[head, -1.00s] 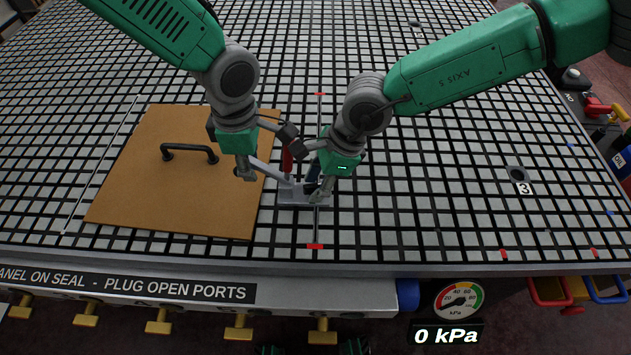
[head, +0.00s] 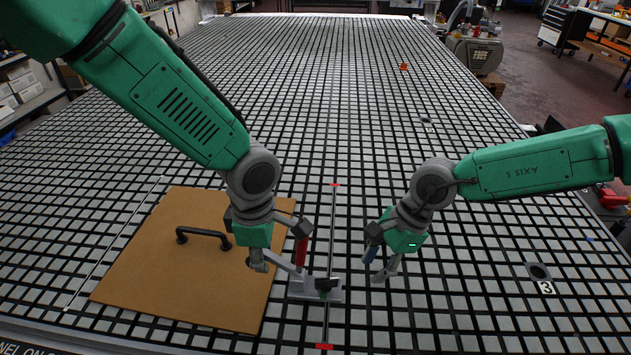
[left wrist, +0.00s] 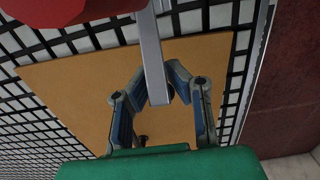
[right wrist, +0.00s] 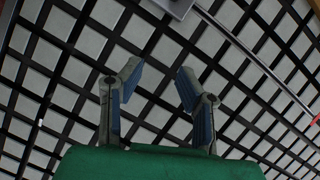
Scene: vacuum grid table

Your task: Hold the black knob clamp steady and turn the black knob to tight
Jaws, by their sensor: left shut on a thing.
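The clamp's grey base (head: 303,290) lies on the grid table just right of the brown panel, with an upright red handle (head: 301,250). The black knob (head: 327,284) sits at the base's right side. My left gripper (head: 259,265) is shut on the clamp's grey bar (left wrist: 153,60), which runs between its fingers in the left wrist view. My right gripper (head: 374,268) is open and empty, to the right of the knob and apart from it. Its spread fingers (right wrist: 160,82) show only table between them. The knob's tightness cannot be told.
The brown panel (head: 170,270) with a black handle (head: 205,236) lies under and left of my left gripper. A port marked 3 (head: 539,271) is at the right.

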